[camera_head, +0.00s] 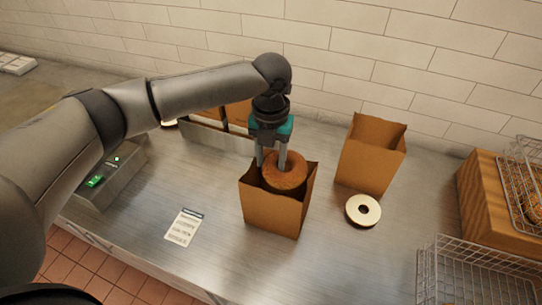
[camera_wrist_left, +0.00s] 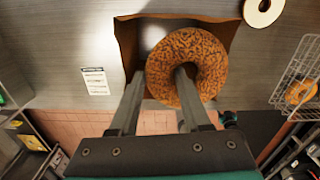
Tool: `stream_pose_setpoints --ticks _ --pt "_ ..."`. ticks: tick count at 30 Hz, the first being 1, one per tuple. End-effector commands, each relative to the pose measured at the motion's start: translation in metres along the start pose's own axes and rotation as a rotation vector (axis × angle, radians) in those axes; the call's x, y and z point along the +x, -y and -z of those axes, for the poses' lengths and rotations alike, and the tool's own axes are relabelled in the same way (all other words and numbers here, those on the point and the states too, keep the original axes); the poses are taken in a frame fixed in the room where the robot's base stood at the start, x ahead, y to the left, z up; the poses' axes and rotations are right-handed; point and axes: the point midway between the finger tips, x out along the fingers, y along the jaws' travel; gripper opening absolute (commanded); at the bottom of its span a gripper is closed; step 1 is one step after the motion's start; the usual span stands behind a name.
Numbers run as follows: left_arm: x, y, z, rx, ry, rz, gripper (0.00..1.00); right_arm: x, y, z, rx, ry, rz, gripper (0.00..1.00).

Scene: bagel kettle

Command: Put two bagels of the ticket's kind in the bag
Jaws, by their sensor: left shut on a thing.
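My left gripper (camera_head: 270,160) is shut on a brown bagel (camera_head: 286,172), with one finger in its hole and one outside the ring. In the left wrist view the bagel (camera_wrist_left: 187,52) looks covered in dark speckles. It is at the mouth of the open front paper bag (camera_head: 272,213), tilted and partly inside the opening or just above it. The bag's inside is mostly hidden. The ticket (camera_head: 184,228) lies on the counter left of the bag; its print is too small to read.
A second open paper bag (camera_head: 370,155) stands behind to the right. A pale ring (camera_head: 363,211) lies in front of it. Wire baskets (camera_head: 470,270) and a wooden stand (camera_head: 490,205) are at the right. A small device (camera_head: 105,170) with green lights is at the left.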

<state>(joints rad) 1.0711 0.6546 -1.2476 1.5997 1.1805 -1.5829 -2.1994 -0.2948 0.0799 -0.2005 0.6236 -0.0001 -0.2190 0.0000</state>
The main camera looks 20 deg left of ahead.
Motion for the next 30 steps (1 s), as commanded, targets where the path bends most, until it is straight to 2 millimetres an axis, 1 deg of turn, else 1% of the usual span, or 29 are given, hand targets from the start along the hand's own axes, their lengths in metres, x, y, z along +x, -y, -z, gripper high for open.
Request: stream_pose_setpoints --ticks 3,18,30 --pt "0.012 0.0 0.0 0.001 -0.001 0.0 0.0 0.005 0.0 -0.001 0.0 0.0 0.0 0.5" --pt "0.057 0.0 0.0 -0.001 0.001 0.001 0.0 0.025 0.001 -0.009 0.0 0.01 0.0 0.5" --pt "0.091 0.001 -0.001 0.0 0.001 0.001 0.0 0.043 0.001 -0.011 0.001 0.012 0.0 0.5"
